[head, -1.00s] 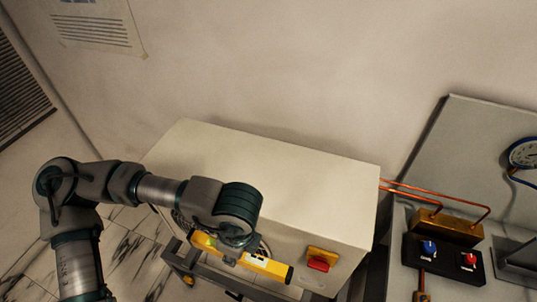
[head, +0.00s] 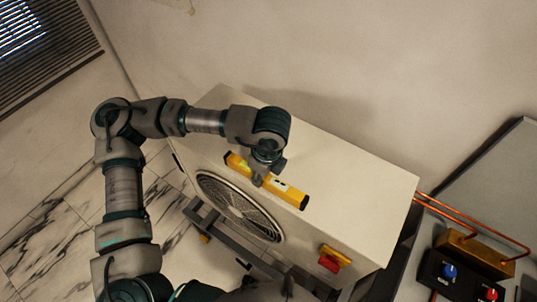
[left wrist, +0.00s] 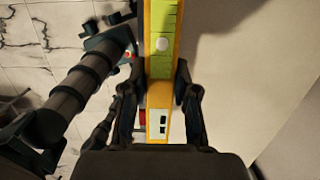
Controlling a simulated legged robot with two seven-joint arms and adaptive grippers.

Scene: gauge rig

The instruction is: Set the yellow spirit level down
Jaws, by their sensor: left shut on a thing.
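The yellow spirit level (head: 290,193) is a long bar with a light label and dark ends. My left gripper (head: 262,178) is shut on it near its middle. In the head view the level appears over the front top edge of the white fan unit (head: 345,190); I cannot tell whether it touches the top. In the left wrist view the level (left wrist: 160,75) runs up and down between the two fingers (left wrist: 158,100), one on each side. My right gripper is not in view.
The unit's front has a round fan grille (head: 238,208) and a red and yellow switch (head: 333,260). Copper pipes (head: 470,228) run from its right side to a brass block (head: 474,254). The unit's top is otherwise clear.

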